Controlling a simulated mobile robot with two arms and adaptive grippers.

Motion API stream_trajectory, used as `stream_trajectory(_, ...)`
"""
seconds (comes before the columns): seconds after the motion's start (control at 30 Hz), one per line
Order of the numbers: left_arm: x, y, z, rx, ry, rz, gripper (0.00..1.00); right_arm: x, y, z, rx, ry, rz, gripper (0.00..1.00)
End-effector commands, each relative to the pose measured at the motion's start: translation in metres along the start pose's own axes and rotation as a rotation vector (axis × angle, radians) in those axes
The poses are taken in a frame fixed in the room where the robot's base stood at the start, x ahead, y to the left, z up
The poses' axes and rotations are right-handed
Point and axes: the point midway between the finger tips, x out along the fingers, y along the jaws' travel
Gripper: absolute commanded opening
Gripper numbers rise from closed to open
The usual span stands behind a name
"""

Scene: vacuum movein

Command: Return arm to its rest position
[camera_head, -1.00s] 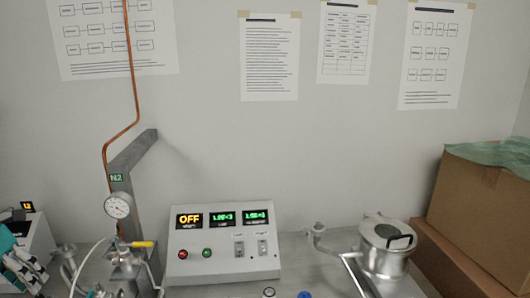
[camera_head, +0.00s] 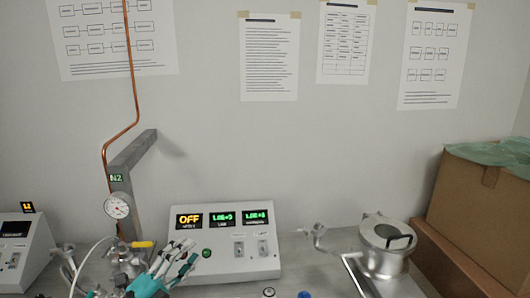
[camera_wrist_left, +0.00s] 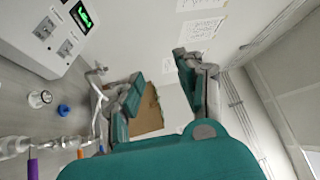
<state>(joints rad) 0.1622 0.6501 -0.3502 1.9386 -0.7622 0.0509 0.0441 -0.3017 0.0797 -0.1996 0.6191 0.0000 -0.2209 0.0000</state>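My left gripper (camera_head: 182,254), teal and grey, reaches up from the bottom edge in the head view. It shows in front of the left part of the white control box (camera_head: 222,272), covering its red button. In the left wrist view its two fingers (camera_wrist_left: 160,68) stand apart with nothing held between them. Whether it touches the box cannot be told, but no contact shows. My right arm and gripper are not in view.
A valve with a yellow handle (camera_head: 142,244) and a pressure gauge (camera_head: 117,205) stand close left of the gripper. A metal vessel (camera_head: 386,246) and cardboard boxes (camera_head: 482,205) are at right. A second white device (camera_head: 22,252) is at far left.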

Motion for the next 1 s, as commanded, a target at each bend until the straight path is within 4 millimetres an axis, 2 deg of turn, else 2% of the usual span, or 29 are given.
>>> stream_trajectory(0.03, -0.011, 0.009, 0.005, -0.122, -0.118, -0.015, 0.37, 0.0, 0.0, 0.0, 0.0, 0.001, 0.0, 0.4)
stream_trajectory(0.17, -0.054, 0.043, 0.026, -0.412, -0.445, 0.006, 0.37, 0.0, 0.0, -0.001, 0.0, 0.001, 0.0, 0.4)
stream_trajectory(0.27, -0.103, 0.084, 0.031, -0.627, -0.699, 0.08, 0.37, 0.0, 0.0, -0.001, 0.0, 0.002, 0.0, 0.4)
stream_trajectory(0.3, -0.125, 0.102, 0.028, -0.709, -0.798, 0.122, 0.37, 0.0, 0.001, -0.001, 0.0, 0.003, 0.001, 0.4)
stream_trajectory(0.4, -0.18, 0.141, 0.011, -0.886, -1.017, 0.243, 0.37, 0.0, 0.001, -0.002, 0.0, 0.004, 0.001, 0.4)
stream_trajectory(0.5, -0.221, 0.165, -0.011, -1.003, -1.165, 0.35, 0.37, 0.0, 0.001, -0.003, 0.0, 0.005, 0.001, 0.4)
stream_trajectory(0.6, -0.254, 0.181, -0.034, -1.088, -1.275, 0.446, 0.37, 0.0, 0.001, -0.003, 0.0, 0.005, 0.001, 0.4)
stream_trajectory(0.8, -0.305, 0.197, -0.078, -1.213, -1.435, 0.618, 0.37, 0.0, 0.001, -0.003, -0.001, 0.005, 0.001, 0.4)
stream_trajectory(0.97, -0.339, 0.202, -0.113, -1.291, -1.532, 0.747, 0.37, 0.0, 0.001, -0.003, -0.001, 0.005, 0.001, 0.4)
stream_trajectory(1.0, -0.337, 0.219, -0.105, -1.282, -1.531, 0.745, 0.37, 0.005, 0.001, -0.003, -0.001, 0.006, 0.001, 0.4)
